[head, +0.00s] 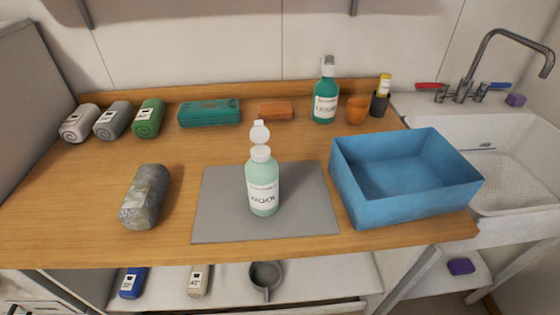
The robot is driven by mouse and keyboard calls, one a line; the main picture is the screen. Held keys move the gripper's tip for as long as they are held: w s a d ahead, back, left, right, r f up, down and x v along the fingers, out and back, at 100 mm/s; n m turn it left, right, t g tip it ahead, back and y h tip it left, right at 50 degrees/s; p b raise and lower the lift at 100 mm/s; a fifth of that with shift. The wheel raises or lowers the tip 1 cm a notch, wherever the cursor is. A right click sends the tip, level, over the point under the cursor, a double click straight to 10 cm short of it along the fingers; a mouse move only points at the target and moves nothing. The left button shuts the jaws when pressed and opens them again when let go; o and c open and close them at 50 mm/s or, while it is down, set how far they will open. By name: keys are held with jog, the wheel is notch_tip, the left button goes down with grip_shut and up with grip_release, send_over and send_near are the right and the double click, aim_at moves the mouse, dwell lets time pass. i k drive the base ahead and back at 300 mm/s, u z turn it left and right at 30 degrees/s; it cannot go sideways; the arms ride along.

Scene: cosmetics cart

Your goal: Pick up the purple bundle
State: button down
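No large purple roll shows on the counter. Two small purple things are in the head view: a purple block (515,100) on the sink's back rim at the far right, and a purple lump (461,266) on the low shelf under the sink. They are too small to tell whether either is a bundle. A dark blue labelled roll (132,283) lies on the shelf below the counter at the left. My gripper is not in view.
The wooden counter (110,180) holds several rolled towels, a mottled grey roll (145,197), a grey mat (220,210) with an open-capped bottle (262,190), and a blue bin (415,203). A faucet (480,65) rises behind the sink. A grey mug (265,276) sits on the lower shelf.

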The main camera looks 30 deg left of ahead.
aim_at(139, 209)
jog(key=u, duration=1.8)
jog(key=k, duration=0.45)
jog(key=u, duration=1)
jog(key=i, duration=0.25)
jog(key=u, duration=0.1)
